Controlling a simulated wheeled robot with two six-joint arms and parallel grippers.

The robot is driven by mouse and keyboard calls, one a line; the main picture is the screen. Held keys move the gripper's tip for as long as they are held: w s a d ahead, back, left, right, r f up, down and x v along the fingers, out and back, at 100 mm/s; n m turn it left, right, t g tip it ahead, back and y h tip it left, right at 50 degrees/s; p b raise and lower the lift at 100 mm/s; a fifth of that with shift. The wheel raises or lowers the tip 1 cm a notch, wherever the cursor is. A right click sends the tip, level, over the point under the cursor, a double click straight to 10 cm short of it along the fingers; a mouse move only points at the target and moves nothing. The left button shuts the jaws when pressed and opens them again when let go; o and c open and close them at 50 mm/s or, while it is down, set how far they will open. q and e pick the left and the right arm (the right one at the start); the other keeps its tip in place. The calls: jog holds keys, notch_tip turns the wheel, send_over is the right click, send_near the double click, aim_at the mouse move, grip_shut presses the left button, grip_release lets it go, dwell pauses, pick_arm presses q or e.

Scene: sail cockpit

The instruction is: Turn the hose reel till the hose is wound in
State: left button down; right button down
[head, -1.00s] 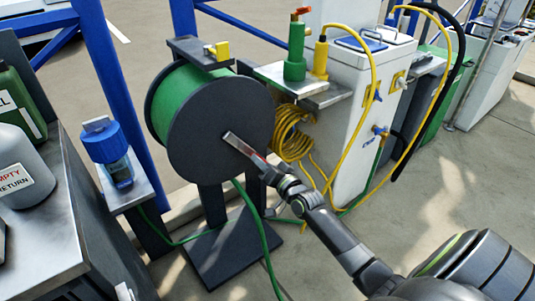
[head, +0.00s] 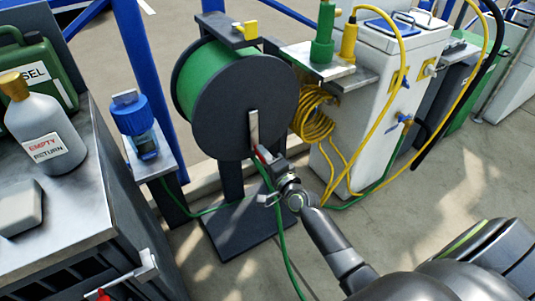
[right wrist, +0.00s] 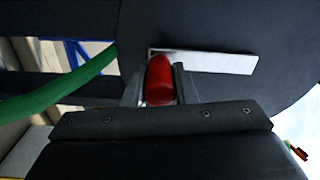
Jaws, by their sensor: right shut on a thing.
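The hose reel (head: 215,110) is a dark drum with green hose wound on it, on a dark stand. Its metal crank arm (head: 253,130) points down from the hub. My right gripper (head: 262,155) is shut on the red crank handle at the arm's lower end. In the right wrist view the red handle (right wrist: 160,80) sits between the two fingers, and the metal crank arm (right wrist: 210,62) lies behind it. A loose length of green hose (head: 284,245) hangs beside my gripper down to the ground. My left gripper is not in view.
A metal bench (head: 60,215) with a grey bottle (head: 42,125) stands at the left. A blue-capped jar (head: 136,120) is on a small shelf. Coiled yellow hose (head: 312,115) hangs right of the reel, beside a white pedestal (head: 385,75). Open floor lies in front.

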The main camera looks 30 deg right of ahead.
dwell(0.4)
jog(key=c, duration=1.2)
grip_release()
jog(key=shift+a, duration=0.15)
jog(key=shift+o, duration=0.2)
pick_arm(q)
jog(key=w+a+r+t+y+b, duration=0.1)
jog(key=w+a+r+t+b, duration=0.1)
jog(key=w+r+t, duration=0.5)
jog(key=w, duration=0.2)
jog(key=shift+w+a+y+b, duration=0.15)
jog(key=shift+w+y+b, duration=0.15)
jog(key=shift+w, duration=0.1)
pick_arm(e)
jog(key=s+d, duration=0.1)
jog(key=s, duration=1.6)
jog(key=shift+s+d, duration=0.2)
jog(key=shift+d, duration=0.05)
jog(key=shift+a, duration=0.1)
